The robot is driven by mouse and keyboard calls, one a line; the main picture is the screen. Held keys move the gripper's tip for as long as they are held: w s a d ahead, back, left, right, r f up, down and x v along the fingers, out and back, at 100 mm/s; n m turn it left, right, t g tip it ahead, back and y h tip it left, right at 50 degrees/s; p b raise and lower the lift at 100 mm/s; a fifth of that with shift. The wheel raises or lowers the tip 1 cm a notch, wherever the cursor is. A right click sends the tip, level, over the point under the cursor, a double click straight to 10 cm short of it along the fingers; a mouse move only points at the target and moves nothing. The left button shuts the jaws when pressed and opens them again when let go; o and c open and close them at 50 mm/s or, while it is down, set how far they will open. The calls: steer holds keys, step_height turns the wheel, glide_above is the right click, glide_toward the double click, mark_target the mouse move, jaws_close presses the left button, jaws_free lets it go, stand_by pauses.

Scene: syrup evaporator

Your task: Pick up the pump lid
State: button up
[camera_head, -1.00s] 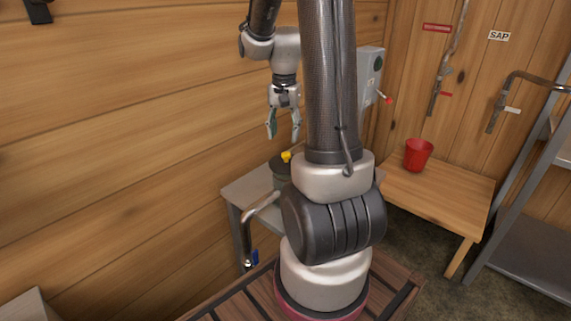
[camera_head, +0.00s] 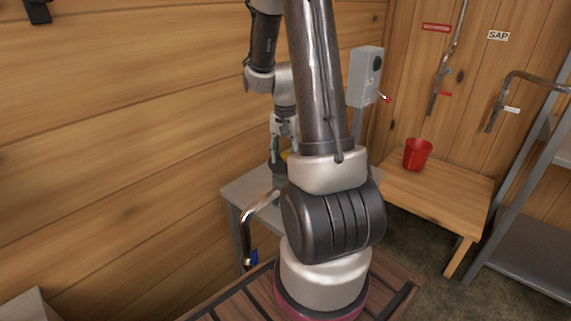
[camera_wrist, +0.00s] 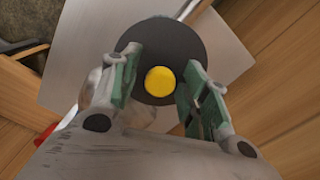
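The pump lid (camera_wrist: 160,42) is a dark round disc with a yellow knob (camera_wrist: 161,81) at its middle, seen from above in the wrist view. My gripper (camera_wrist: 157,84) is open, with one green-padded finger on each side of the knob and gaps between. In the head view my gripper (camera_head: 283,160) is lowered over the lid, on the grey table behind my arm. A bit of the yellow knob (camera_head: 285,156) shows there. My arm hides most of the pump.
The grey table (camera_head: 238,190) stands against the plank wall, with a bent metal pipe (camera_head: 262,203) at its front. A grey box with a red-tipped lever (camera_head: 366,77) rises behind. A red bucket (camera_head: 417,155) stands on a wooden bench (camera_head: 440,193) to the right.

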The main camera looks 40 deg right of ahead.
jaws_close()
